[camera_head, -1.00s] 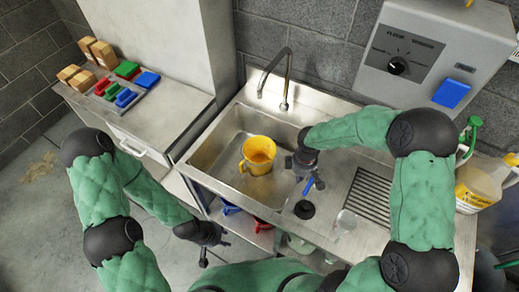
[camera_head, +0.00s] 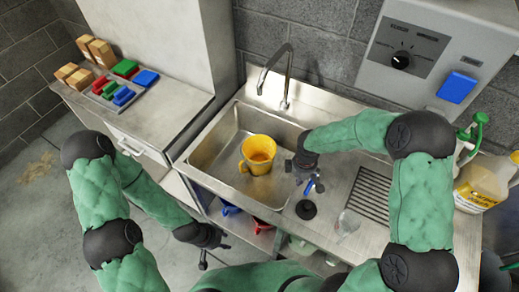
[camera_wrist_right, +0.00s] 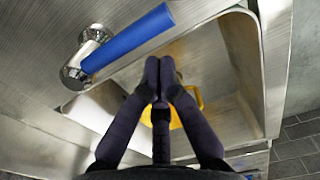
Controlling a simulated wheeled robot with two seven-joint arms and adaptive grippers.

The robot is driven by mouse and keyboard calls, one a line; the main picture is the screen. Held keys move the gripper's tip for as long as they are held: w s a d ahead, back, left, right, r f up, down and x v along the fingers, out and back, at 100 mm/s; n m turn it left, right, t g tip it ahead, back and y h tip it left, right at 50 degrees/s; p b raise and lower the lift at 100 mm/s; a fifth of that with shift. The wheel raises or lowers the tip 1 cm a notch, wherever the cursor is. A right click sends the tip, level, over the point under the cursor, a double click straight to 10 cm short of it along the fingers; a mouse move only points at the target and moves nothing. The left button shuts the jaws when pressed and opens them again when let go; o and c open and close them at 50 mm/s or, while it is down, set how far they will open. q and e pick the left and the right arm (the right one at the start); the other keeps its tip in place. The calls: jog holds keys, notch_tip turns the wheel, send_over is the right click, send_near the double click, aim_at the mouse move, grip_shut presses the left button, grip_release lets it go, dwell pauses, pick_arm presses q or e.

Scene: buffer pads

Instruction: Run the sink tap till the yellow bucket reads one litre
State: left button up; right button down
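The yellow bucket (camera_head: 258,152) stands upright in the sink basin (camera_head: 215,155), and part of it shows behind my fingers in the right wrist view (camera_wrist_right: 190,100). Its reading and water level cannot be made out. The tap's curved metal spout (camera_head: 276,66) rises at the back of the sink; no stream is visible. A blue lever (camera_wrist_right: 128,38) on a chrome base (camera_wrist_right: 82,62) stands on the counter right of the basin. My right gripper (camera_wrist_right: 160,68) is shut and empty beside the lever, apart from it. My left gripper (camera_head: 222,240) hangs low in front of the counter; its fingers are unclear.
A grey control box with a dial (camera_head: 400,62) hangs at upper right. A yellow-labelled jug (camera_head: 478,186) stands on the right. A clear glass (camera_head: 347,222) and a black round piece (camera_head: 306,209) are near the drainer.

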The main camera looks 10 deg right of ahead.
aim_at(309, 188)
jog(key=shift+s+d, duration=0.6)
jog(key=shift+s, duration=0.35)
jog(key=shift+s+d, duration=0.75)
jog(key=shift+d, duration=0.05)
